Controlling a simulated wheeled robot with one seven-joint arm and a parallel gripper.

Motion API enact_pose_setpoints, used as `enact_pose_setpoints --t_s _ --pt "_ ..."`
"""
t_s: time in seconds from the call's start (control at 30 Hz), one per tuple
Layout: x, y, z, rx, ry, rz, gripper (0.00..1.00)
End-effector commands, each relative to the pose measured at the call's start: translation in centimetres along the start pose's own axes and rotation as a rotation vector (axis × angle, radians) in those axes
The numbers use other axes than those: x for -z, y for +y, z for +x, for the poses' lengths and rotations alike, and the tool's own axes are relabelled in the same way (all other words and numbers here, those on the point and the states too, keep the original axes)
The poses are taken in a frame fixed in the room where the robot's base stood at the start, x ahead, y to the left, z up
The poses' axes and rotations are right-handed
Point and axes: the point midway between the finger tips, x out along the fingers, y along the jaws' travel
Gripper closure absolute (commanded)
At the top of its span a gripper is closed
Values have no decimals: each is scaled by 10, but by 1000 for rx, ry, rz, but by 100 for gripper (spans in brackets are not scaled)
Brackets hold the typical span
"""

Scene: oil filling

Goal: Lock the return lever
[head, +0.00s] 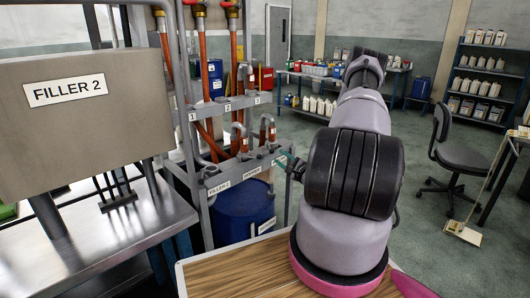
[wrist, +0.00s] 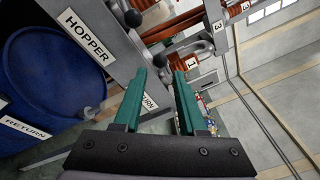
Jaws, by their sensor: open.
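The return lever appears to be the grey rounded handle (wrist: 197,48) just beyond my fingertips in the wrist view. Its lock state cannot be told. A partly hidden label ending in "URN" (wrist: 149,103) shows between and behind my fingers. My gripper (wrist: 163,72) has two teal fingers, apart, with nothing seen held between them. In the head view my gripper (head: 289,160) is at the right end of the rack's lower bar, beside the "HOPPER" label (head: 252,171). In that view the return lever is not clearly made out behind it.
The pipe rack (head: 206,180) carries copper pipes and several grey handles. A blue barrel (head: 240,212) stands under it; the wrist view shows a barrel (wrist: 45,70) at left. A wooden tabletop (head: 230,270) lies in front. A chair (head: 455,150) stands right, with open floor between.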

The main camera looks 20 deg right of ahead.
Motion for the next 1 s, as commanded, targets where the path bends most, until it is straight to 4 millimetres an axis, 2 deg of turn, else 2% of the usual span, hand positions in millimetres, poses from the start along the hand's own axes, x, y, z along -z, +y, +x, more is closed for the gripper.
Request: enact_pose_setpoints --t_s 0.17,0.4,0.53,0.7,1.0 --pt "-2 0 26 0 -5 -2 60" --pt "-2 0 72 -1 -7 -2 60" --pt "-2 0 90 0 -5 -1 60" --pt "-2 0 103 -1 -4 0 60" --pt "-2 0 105 -2 -4 1 60"
